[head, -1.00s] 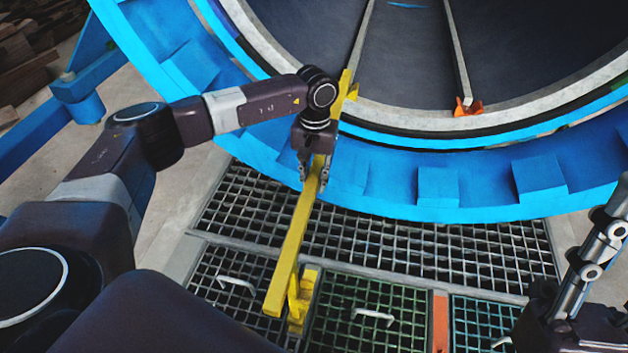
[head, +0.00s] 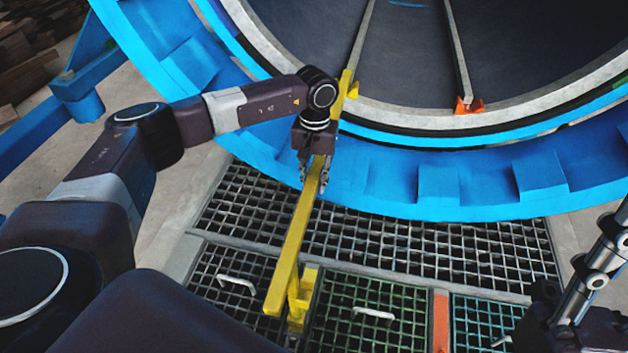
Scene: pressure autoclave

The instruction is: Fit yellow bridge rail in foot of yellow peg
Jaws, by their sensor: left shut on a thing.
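The yellow bridge rail (head: 295,243) is a long straight bar running from the lower middle up toward the round vessel opening. My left gripper (head: 313,186) comes down from above and is shut on the rail around its middle. The rail's far end lies close to a yellow peg (head: 352,91) at the vessel's rim, beside the left track; the arm partly covers this area, and I cannot tell whether the rail sits in the peg's foot. A yellow support (head: 301,297) stands at the rail's near end. My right gripper (head: 598,265) shows only partly at the lower right edge.
The blue vessel ring (head: 438,190) curves across the scene above dark floor grating (head: 425,248). Panels with white handles (head: 372,315) lie in front. An orange piece (head: 468,105) sits at the foot of the right track (head: 456,50). The grating right of the rail is clear.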

